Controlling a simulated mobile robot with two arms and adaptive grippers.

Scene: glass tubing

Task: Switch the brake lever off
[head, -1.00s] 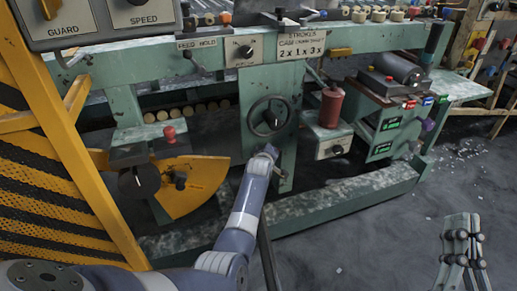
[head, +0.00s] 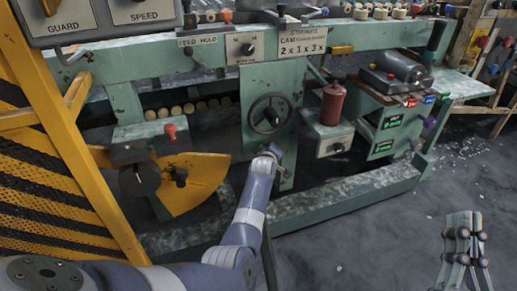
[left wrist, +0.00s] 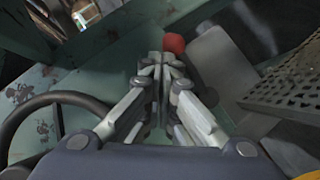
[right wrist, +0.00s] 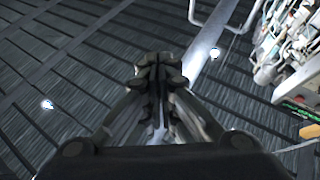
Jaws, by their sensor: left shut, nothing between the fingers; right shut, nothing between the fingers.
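A lever with a red knob (head: 170,132) stands beside a yellow quadrant plate (head: 205,180) at the left of the green machine. No brake label is readable, so I cannot tell for sure which lever is the brake lever. In the left wrist view a red knob (left wrist: 174,43) shows just beyond the tips of my left gripper (left wrist: 165,62), which is shut and empty; whether they touch is unclear. My right gripper (head: 463,240) is shut and empty at the lower right, over the floor.
A black handwheel (head: 270,115) is on the machine's post, close to my left wrist. A red cylinder (head: 333,103) stands on a box to its right. A yellow guard (head: 50,190) fills the left side. A green rail (head: 350,200) runs low along the front.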

